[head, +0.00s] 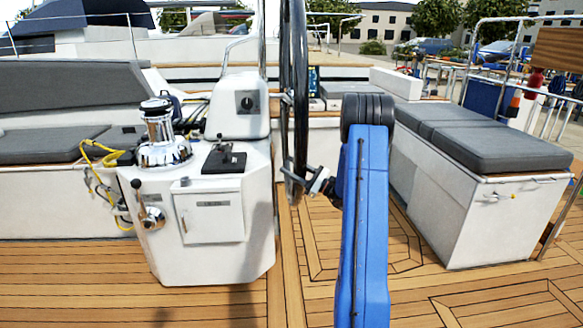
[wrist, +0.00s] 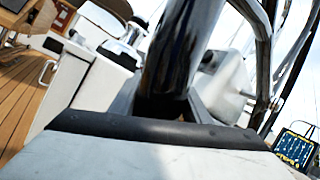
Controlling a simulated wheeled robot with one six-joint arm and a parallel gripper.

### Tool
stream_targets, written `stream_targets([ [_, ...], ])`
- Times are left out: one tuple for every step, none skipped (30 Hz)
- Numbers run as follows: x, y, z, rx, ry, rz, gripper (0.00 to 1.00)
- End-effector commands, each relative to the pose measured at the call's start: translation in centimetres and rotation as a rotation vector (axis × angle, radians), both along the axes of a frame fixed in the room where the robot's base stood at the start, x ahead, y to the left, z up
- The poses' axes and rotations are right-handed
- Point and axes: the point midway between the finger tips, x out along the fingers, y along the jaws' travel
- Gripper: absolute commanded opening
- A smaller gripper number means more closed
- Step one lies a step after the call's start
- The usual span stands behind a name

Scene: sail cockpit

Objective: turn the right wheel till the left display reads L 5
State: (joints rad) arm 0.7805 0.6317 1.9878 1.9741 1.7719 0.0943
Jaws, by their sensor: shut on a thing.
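The right wheel (head: 294,70) stands nearly edge-on in the middle of the head view, with a dark rim. My gripper (head: 306,183) is shut on the lower part of the rim, to the left of my blue arm. In the wrist view the dark, glossy rim (wrist: 178,55) runs up from behind the dark edge of my gripper. A small display with a blue face and yellow marks (wrist: 295,148) shows at the lower right of the wrist view, tilted. Its reading is too small to make out, and I cannot tell if it is the left display.
A white pedestal (head: 215,225) with a chrome winch (head: 162,140) and a black lever (head: 224,158) stands left of the wheel. Yellow rope (head: 97,165) hangs by the left bench. A grey-cushioned bench (head: 480,150) stands at the right. Teak deck (head: 450,295) lies open in front.

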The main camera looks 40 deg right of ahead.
Motion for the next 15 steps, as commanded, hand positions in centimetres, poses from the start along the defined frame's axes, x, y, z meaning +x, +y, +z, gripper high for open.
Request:
stream_targets([
  [-0.23, 0.4, -0.36, 0.003, 0.005, 0.009, 0.03],
  [-0.23, 0.4, -0.36, 0.003, 0.005, 0.009, 0.03],
  [-0.23, 0.4, -0.36, 0.003, 0.006, 0.008, 0.03],
  [-0.23, 0.4, -0.36, 0.003, 0.006, 0.008, 0.03],
  [-0.23, 0.4, -0.36, 0.003, 0.006, 0.008, 0.03],
  [-0.23, 0.4, -0.36, 0.003, 0.006, 0.008, 0.03],
  [-0.22, 0.39, -0.35, 0.003, 0.006, 0.008, 0.48],
  [-0.22, 0.39, -0.35, 0.003, 0.006, 0.008, 0.55],
  [-0.2, 0.36, -0.33, 0.004, 0.006, 0.007, 0.59],
  [-0.18, 0.33, -0.3, 0.003, 0.005, 0.006, 0.59],
  [-0.17, 0.3, -0.28, 0.003, 0.005, 0.006, 0.59],
  [-0.16, 0.27, -0.25, 0.002, 0.004, 0.005, 0.59],
  [-0.15, 0.24, -0.23, 0.002, 0.004, 0.005, 0.59],
  [-0.13, 0.22, -0.22, 0.002, 0.004, 0.005, 0.59],
  [-0.13, 0.2, -0.2, 0.002, 0.004, 0.004, 0.59],
])
